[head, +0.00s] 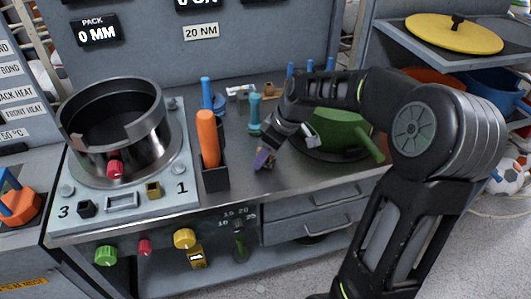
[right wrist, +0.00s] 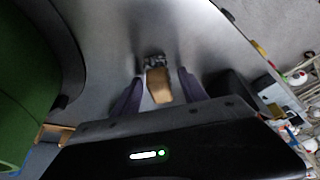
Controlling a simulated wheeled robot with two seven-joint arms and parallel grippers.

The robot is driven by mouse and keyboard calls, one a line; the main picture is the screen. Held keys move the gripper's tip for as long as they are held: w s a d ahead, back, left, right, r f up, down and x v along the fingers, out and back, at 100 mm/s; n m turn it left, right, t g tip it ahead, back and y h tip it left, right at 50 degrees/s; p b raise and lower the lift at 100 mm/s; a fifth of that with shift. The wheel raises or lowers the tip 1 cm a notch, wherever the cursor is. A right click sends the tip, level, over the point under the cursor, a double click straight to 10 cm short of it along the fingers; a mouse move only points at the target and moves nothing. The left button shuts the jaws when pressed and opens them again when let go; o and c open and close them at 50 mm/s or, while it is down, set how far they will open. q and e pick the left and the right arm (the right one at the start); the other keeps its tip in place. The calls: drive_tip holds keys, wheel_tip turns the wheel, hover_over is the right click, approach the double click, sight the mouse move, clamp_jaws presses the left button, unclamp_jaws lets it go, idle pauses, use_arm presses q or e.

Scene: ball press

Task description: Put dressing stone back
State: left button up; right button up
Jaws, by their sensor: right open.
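My right gripper (head: 264,158) reaches down to the grey bench top, right of the black holder with the orange handle. In the right wrist view my right gripper (right wrist: 153,92) is open, its two fingers apart on either side of a tan block. This tan block (right wrist: 159,86), which looks like the dressing stone, has a dark piece at its far end. My left gripper is not in view.
A black holder (head: 215,178) with an orange handle (head: 208,138) stands left of my gripper. The metal ring press (head: 115,125) is further left. A teal tool (head: 254,112) stands behind, and a green object (head: 338,132) is to the right. Drawers (head: 315,198) are below the bench edge.

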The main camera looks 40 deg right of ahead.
drive_tip(key=v, duration=1.2)
drive_tip(key=shift+r, duration=0.2)
drive_tip(key=shift+w, duration=0.1)
